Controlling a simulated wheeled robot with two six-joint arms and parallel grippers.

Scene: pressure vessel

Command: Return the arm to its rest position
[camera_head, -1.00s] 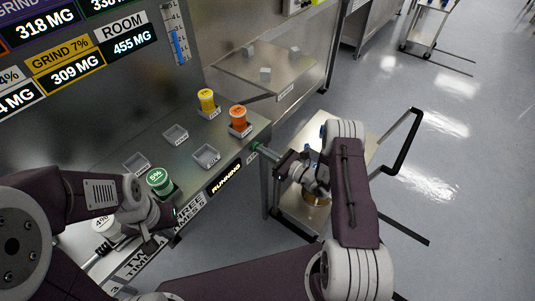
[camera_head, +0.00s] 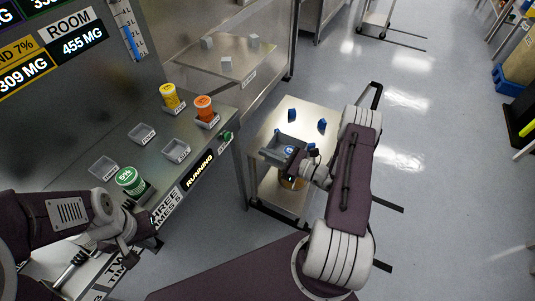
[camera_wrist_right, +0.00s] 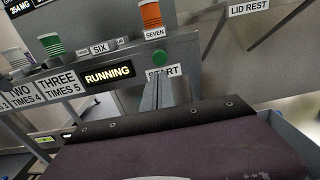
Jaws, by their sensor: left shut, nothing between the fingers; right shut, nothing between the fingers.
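My right gripper (camera_head: 291,162) is shut and empty over the cart, to the right of the panel and clear of the green START button (camera_head: 226,137). In the right wrist view its closed fingers (camera_wrist_right: 160,92) point toward the START button (camera_wrist_right: 160,57), with a gap between. My left gripper (camera_head: 148,232) is shut beside the panel's front edge, just below the green-lidded 5% jar (camera_head: 130,180); its fingertips are partly hidden. The RUNNING sign (camera_head: 200,172) is lit.
Yellow (camera_head: 170,96) and orange (camera_head: 204,109) jars stand on the panel (camera_head: 160,160) among empty square holders. The cart (camera_head: 262,128) carries a grey bin (camera_head: 272,155) and blue items (camera_head: 321,125). Open floor lies to the right.

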